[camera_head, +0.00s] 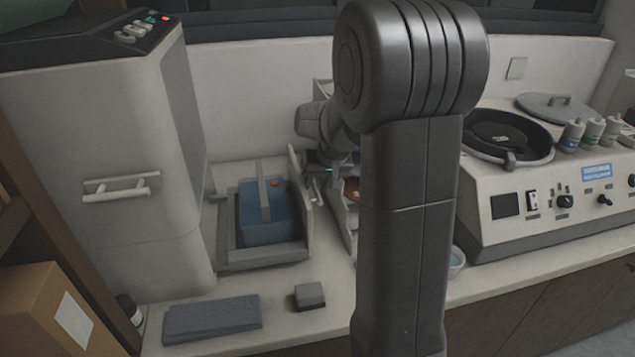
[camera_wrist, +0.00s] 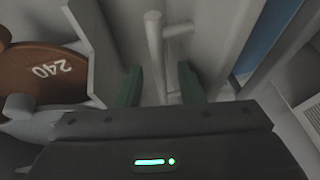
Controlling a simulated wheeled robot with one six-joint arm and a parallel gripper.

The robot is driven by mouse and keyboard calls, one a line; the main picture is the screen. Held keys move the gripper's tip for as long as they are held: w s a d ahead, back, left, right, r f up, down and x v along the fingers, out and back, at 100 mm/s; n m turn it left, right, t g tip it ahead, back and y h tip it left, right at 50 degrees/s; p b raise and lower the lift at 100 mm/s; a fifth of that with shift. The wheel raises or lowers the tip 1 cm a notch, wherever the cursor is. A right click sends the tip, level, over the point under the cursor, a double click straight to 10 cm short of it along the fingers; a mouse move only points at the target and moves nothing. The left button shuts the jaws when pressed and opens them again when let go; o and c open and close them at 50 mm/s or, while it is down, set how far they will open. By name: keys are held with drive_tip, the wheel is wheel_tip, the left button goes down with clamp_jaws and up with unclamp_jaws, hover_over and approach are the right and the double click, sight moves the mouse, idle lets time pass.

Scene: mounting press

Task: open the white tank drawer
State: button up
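The white tank drawer (camera_head: 298,180) holds a blue tank (camera_head: 264,225) in a grey tray left of my arm. In the wrist view, a white bar handle (camera_wrist: 155,45) stands off the drawer's pale front wall (camera_wrist: 213,45), with the blue tank (camera_wrist: 265,35) behind it. My gripper (camera_wrist: 160,84) is open, its two dark green fingers on either side of the handle's near end, with gaps showing. In the head view, my gripper (camera_head: 325,172) is small and partly hidden by my arm, beside the drawer's right side.
A brown disc marked 240 (camera_wrist: 50,70) lies close left of the gripper in the wrist view. A tall white cabinet (camera_head: 120,130) stands left. A polishing machine (camera_head: 560,190) stands right. A grey pad (camera_head: 212,319) and small grey block (camera_head: 309,295) lie in front on the counter.

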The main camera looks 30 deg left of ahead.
drive_tip(key=v, duration=1.3)
drive_tip(key=shift+r, duration=0.4)
drive_tip(key=shift+d+f, duration=0.1)
drive_tip(key=x, duration=1.3)
drive_tip(key=shift+s+f, duration=0.1)
drive_tip(key=shift+f, duration=0.2)
drive_tip(key=shift+a, duration=0.25)
drive_tip(key=shift+d, duration=0.1)
